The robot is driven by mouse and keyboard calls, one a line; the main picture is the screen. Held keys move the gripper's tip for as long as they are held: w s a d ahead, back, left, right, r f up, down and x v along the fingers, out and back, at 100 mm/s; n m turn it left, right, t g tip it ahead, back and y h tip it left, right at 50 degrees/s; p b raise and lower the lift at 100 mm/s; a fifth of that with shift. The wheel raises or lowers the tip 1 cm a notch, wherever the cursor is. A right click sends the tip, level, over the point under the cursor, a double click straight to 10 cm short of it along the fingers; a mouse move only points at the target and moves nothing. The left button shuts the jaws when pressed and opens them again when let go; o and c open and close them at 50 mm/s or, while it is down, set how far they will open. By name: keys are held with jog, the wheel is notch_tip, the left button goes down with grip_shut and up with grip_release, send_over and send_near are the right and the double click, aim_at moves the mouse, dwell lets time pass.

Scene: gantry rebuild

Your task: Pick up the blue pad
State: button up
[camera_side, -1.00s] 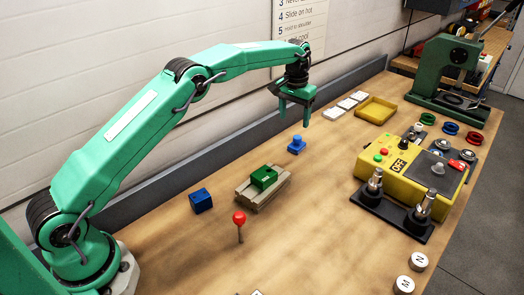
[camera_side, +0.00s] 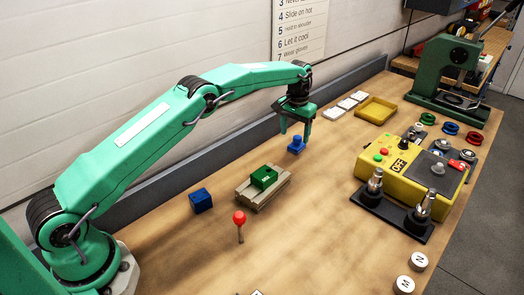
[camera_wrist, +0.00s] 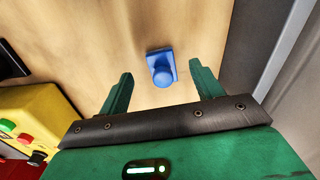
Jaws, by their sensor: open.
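The blue pad (camera_side: 297,145) is a small blue block with a round knob on top, lying on the wooden bench.
A green block (camera_side: 264,177) sits on a wooden holder (camera_side: 252,197). A dark blue cube (camera_side: 201,200) and a red-topped peg (camera_side: 239,219) stand nearer. A yellow tray (camera_side: 376,109), white tiles (camera_side: 347,103) and a yellow control box (camera_side: 380,170) lie to the right. Bench around the pad is clear.

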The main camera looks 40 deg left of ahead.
aim_at(294, 147)
jog(key=shift+s+f, duration=0.15)
jog(key=shift+f, duration=2.45)
jog(key=c, duration=1.1)
jog(key=shift+r, duration=0.2)
jog(key=shift+r, duration=1.95)
jog(key=s+d+r, duration=0.2)
jog(key=d, duration=0.1)
jog(key=s+d+r, duration=0.2)
jog(key=d, duration=0.1)
jog(key=s+d+r, duration=0.2)
jog(key=d, duration=0.2)
jog(key=shift+d+r, duration=0.1)
jog(key=shift+r, duration=0.3)
